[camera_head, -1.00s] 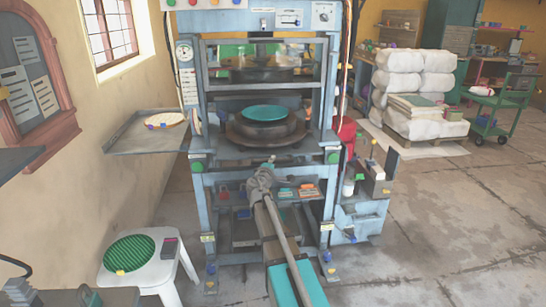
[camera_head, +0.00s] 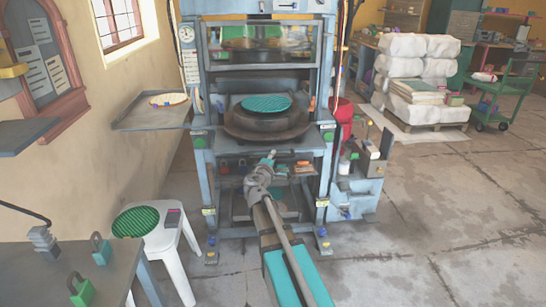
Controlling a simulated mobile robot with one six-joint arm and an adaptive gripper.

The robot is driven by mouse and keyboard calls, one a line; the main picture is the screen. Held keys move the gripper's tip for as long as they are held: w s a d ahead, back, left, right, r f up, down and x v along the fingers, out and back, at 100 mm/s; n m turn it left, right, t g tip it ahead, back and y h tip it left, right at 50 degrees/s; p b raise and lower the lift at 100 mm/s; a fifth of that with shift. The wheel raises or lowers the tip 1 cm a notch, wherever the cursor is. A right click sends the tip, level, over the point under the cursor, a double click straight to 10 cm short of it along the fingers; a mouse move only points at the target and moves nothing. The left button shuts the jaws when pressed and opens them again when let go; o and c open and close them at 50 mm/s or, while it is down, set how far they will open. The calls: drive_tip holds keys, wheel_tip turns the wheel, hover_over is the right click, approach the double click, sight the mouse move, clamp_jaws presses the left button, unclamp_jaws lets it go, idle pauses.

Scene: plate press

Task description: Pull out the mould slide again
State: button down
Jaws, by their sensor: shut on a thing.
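The mould slide (camera_head: 265,126) is a dark round mould on the press's middle level, under the glass guard. It juts toward me at the front of the opening. A teal ribbed disc (camera_head: 267,103) lies on top of it. My gripper (camera_head: 267,162) is in front of and below the mould, at the end of my arm, which reaches up from the bottom of the picture. It is shut on what looks like the slide's handle; the fingers and the grip point are small and mostly hidden by my wrist.
A side tray (camera_head: 150,116) with a pale round piece is left of the press. A white stool (camera_head: 172,238) holds a green ribbed disc (camera_head: 135,221). A grey table (camera_head: 40,285) with padlocks is at lower left. Open floor (camera_head: 430,220) lies to the right.

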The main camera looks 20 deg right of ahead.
drive_tip(key=c, duration=0.9)
unclamp_jaws()
drive_tip(key=shift+w, duration=0.1)
drive_tip(key=v, duration=1.2)
drive_tip(key=shift+d+f, duration=0.1)
